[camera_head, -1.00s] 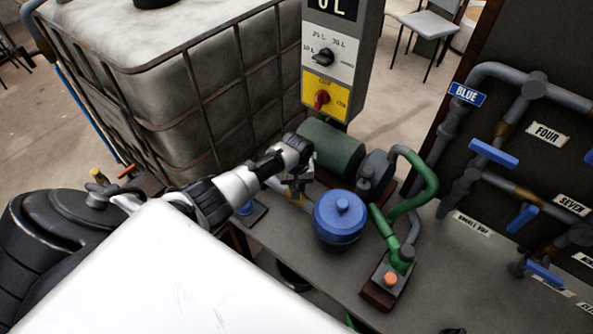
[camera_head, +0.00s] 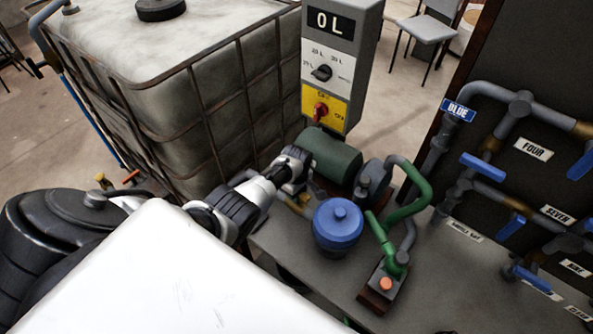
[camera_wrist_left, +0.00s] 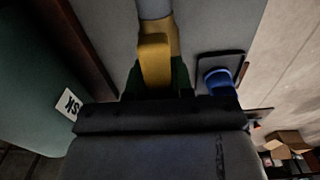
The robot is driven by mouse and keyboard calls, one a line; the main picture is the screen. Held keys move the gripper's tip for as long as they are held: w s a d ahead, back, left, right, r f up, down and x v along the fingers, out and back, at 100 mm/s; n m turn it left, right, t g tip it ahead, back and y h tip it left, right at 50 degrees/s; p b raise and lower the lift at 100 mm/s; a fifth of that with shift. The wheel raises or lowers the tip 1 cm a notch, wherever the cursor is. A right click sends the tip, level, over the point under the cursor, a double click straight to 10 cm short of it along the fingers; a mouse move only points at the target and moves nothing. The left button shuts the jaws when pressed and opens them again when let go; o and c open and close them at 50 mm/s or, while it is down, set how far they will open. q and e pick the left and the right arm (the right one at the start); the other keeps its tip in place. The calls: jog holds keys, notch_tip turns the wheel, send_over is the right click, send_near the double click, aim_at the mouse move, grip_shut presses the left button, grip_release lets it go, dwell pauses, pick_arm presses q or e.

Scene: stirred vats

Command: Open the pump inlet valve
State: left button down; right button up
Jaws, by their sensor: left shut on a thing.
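My left gripper (camera_head: 299,187) reaches over the bench beside the green pump motor (camera_head: 330,157). In the left wrist view, its dark fingers (camera_wrist_left: 157,80) are shut on a yellow valve handle (camera_wrist_left: 155,58), the pump inlet valve as far as I can tell. The handle lies roughly in line with the grey pipe (camera_wrist_left: 154,9) in that view, with a brass body (camera_wrist_left: 173,36) behind it. In the head view, the gripper and wrist hide most of this valve. My right gripper is not in view.
A blue lidded pot (camera_head: 338,226) stands close right of my gripper. A control box (camera_head: 335,75) reading "0 L" stands at the back. A caged tank (camera_head: 205,75) is at left. A blue part (camera_wrist_left: 217,80) sits near the fingers.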

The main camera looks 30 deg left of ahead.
pick_arm(q)
jog(key=shift+w+n, duration=0.1)
jog(key=shift+n, duration=0.3)
jog(key=c, duration=1)
grip_release()
jog(key=shift+r, duration=0.15)
jog(key=shift+r+p, duration=0.3)
jog(key=shift+r, duration=0.05)
notch_tip(320, 180, up, 10)
jog(key=shift+f+p, duration=0.1)
jog(key=shift+p, duration=0.65)
